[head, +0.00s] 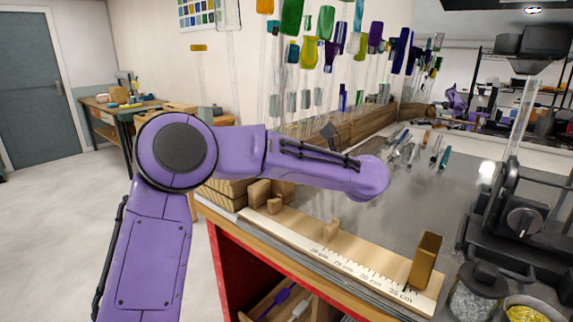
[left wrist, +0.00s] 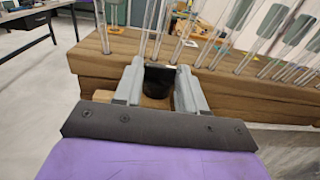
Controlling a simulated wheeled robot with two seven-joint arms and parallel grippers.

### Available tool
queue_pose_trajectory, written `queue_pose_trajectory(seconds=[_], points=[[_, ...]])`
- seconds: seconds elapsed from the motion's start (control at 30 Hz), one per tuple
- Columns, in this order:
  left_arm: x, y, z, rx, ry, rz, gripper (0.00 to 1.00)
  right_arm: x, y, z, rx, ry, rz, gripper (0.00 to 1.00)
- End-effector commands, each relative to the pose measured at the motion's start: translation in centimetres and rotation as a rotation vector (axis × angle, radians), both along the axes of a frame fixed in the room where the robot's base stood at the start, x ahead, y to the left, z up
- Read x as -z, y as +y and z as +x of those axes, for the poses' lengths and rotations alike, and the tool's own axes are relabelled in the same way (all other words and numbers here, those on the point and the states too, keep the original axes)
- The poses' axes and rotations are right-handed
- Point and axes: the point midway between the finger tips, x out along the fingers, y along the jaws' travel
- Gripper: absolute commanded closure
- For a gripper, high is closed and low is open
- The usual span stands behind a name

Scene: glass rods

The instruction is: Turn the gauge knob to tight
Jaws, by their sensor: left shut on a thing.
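A wooden length gauge (head: 345,250) with centimetre marks lies along the bench's front edge. I cannot pick out a gauge knob with certainty. A black dial knob with a light pointer (head: 524,221) shows on the dark machine at the right. My left gripper (left wrist: 159,68) is shut on a dark round thing (left wrist: 157,83), partly hidden between its fingers. In the head view, my purple forearm crosses above the gauge and I cannot make out the fingers clearly. My right gripper is out of view.
Upright glass rods (left wrist: 160,30) stand in a wooden rack (left wrist: 100,58) just beyond my left gripper. Several tools (head: 425,150) lie on the grey bench top. A jar (head: 478,295) and a bowl of yellow bits (head: 528,312) stand at the front right.

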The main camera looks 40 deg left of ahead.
Motion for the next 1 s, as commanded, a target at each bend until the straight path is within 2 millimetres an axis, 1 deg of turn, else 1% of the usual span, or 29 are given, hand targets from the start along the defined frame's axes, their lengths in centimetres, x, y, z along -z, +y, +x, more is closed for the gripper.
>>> queue_pose_trajectory(seconds=[0.03, 0.17, 0.6, 0.63, 0.67, 0.7, 0.93, 1.0], points=[[0.15, -0.07, 0.08, -0.013, -0.001, 0.002, 0.9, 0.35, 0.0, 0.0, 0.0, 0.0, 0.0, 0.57], [0.07, -0.04, 0.12, -0.038, 0.001, 0.001, 0.9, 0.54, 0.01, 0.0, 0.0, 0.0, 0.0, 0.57], [-0.05, 0.06, 0.08, -0.05, 0.001, 0.0, 0.9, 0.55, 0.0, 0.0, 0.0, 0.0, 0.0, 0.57], [-0.05, 0.06, 0.08, -0.05, 0.001, 0.001, 0.5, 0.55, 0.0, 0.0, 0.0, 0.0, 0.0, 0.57], [-0.05, 0.07, 0.08, -0.05, 0.001, 0.0, 0.4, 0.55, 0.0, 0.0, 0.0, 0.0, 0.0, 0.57], [-0.05, 0.07, 0.08, -0.05, 0.001, 0.0, 0.36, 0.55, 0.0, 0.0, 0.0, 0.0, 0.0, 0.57], [-0.02, 0.06, 0.07, -0.05, 0.001, 0.0, 0.36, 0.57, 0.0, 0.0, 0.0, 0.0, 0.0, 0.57], [0.02, -0.27, 0.13, -0.049, 0.0, 0.002, 0.36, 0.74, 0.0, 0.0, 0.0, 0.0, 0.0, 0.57]])
